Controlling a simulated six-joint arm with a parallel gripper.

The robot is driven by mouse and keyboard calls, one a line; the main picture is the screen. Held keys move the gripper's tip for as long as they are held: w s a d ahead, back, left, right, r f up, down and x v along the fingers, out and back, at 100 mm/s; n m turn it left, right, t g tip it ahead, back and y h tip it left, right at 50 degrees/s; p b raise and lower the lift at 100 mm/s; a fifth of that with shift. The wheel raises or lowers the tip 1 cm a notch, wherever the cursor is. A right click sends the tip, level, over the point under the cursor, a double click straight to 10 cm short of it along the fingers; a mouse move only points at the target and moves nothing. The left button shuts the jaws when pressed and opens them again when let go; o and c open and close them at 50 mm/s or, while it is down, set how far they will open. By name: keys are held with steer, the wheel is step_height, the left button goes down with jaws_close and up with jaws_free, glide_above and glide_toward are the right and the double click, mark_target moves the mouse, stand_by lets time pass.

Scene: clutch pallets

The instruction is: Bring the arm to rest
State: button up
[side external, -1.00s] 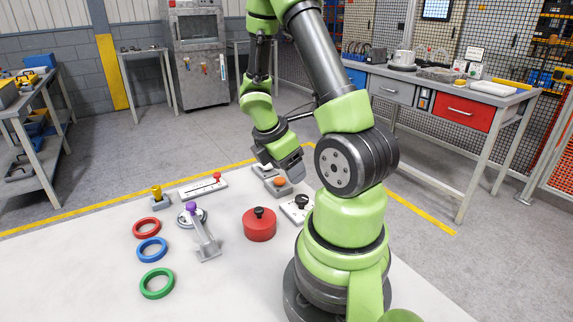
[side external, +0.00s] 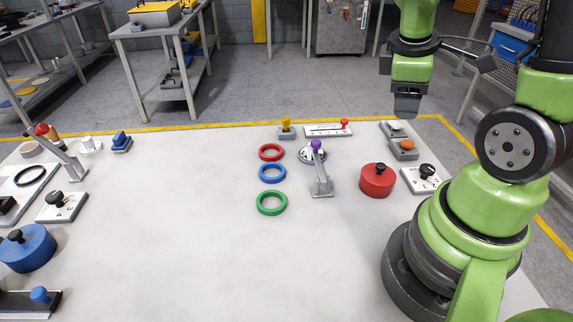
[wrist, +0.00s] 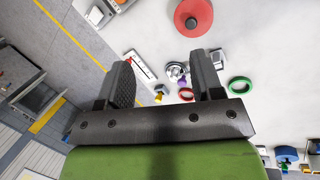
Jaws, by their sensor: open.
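My gripper (side external: 407,110) hangs pointing down from my green arm, above the back right part of the white table (side external: 210,240). In the side view it appears over a grey box with an orange button (side external: 404,147), apart from it. In the wrist view my gripper (wrist: 163,76) shows two dark fingers spread wide, with nothing held between them. A white slider plate with a red knob (side external: 328,130) and a yellow-topped block (side external: 286,129) stand to its left in the side view.
More fixtures, including a blue lid (side external: 27,248), are at left. The table's middle is clear.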

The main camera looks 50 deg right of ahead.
steer(key=s+a+r+m+t+y, duration=0.1)
steer(key=a+r+m+t+y, duration=0.2)
steer(key=a+r, duration=0.2)
steer(key=s+a+r+m+t+y, duration=0.1)
steer(key=a+r+m+t, duration=0.3)
steer(key=a, duration=0.7)
step_height(320, 180, up, 2)
steer(key=shift+a+r+m+t+y, duration=0.25)
steer(key=shift+m+t+y, duration=0.05)
steer(key=shift+y, duration=0.6)
